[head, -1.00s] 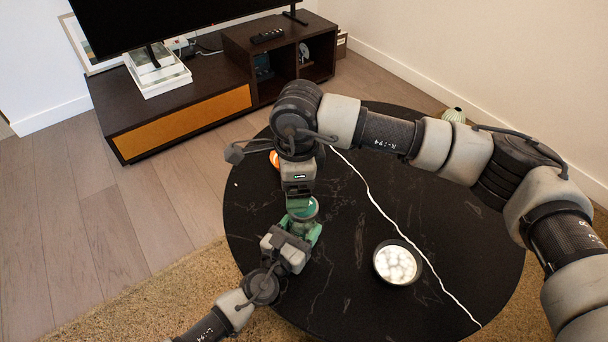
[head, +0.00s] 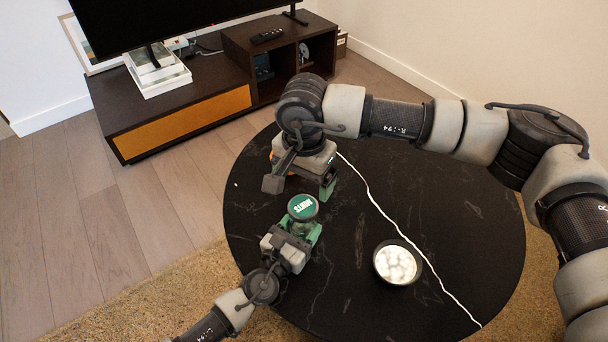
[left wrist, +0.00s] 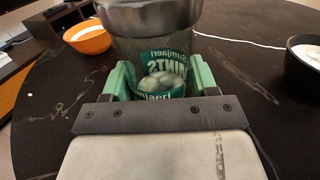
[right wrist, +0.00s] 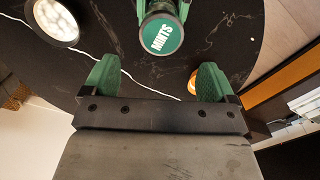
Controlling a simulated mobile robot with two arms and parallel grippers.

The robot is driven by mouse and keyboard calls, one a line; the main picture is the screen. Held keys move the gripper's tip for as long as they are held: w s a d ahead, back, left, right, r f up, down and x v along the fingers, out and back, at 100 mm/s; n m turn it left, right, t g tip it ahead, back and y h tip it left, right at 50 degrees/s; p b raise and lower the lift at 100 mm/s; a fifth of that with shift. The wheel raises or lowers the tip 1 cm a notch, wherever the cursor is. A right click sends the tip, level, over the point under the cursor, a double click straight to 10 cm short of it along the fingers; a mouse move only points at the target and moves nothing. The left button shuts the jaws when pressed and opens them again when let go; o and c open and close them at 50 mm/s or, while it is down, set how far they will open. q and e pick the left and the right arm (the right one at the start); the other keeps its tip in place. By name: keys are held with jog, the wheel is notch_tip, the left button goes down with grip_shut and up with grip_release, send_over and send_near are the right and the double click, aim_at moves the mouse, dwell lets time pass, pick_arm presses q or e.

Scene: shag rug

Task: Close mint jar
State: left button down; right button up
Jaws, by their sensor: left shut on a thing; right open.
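The mint jar (left wrist: 165,75) is clear, with a green label and pale mints inside. It stands upright on the dark round table, and my left gripper (head: 303,230) is shut around its body. The jar's lid (head: 303,207), with a green "MINTS" disc on top, rests on the jar's mouth; its silver rim shows in the left wrist view (left wrist: 150,14). I cannot tell how tightly it is seated. My right gripper (head: 328,186) is open and empty, beyond the jar and apart from the lid. In the right wrist view the lid (right wrist: 162,36) lies past its fingertips.
The black table (head: 440,220) has a dark bowl (head: 376,271) of white round things at the right. An orange bowl (left wrist: 88,37) stands toward the far left edge, partly hidden behind my right arm in the head view.

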aim_at(304, 206)
jog(key=shift+f, duration=4)
jog(key=shift+c, duration=0.4)
jog(key=c, duration=0.8)
pick_arm(q)
jog(key=shift+a, duration=0.1)
pick_arm(e)
jog(key=m, duration=0.4)
jog(key=shift+m, duration=0.4)
jog(key=shift+c, duration=0.2)
jog(key=m, duration=0.4)
jog(key=o, duration=1.1)
notch_tip(304, 206, up, 12)
jog(key=shift+r, duration=0.1)
